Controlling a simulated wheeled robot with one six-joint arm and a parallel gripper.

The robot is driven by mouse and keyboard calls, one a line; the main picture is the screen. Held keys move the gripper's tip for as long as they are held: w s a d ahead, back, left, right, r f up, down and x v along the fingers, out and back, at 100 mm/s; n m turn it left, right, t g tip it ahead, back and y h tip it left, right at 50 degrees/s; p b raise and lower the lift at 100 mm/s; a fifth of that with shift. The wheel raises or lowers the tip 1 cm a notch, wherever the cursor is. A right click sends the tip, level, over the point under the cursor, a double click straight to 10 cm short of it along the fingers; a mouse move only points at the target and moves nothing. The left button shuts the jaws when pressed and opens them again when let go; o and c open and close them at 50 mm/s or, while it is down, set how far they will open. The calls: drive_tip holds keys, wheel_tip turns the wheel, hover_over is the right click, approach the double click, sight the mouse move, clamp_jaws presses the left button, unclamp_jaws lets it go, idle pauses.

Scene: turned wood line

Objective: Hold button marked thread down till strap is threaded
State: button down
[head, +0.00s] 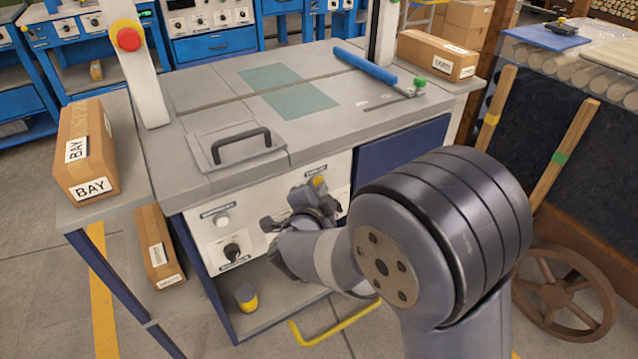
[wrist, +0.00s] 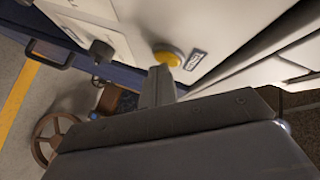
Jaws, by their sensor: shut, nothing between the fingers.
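A round yellow button (wrist: 167,57) is on the white front panel in the wrist view, with a small label plate beside it whose lettering is too blurred to read. In the head view a yellow spot (head: 319,182), probably this button, shows just past my gripper. My gripper (wrist: 161,72) is shut and empty, its fingertips right at the button's edge. I cannot tell whether they touch it or whether it is pressed in. In the head view my gripper (head: 312,197) partly covers the panel. I cannot make out a strap.
The panel also has a white button (head: 222,220) and a black knob (head: 232,250). A black handle (head: 241,146) and a blue bar (head: 365,63) are on the bench top (head: 190,90). A red button (head: 129,39) is on the left post. A yellow rail (head: 340,322) is low in front.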

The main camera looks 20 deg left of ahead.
drive_tip(key=shift+s+d, duration=0.5)
drive_tip(key=shift+d, duration=0.1)
drive_tip(key=shift+s+d+b, duration=0.65)
drive_tip(key=shift+s+d, duration=1)
drive_tip(key=shift+d, duration=0.25)
drive_tip(key=shift+s+d, duration=1.2)
drive_tip(key=shift+d, duration=0.25)
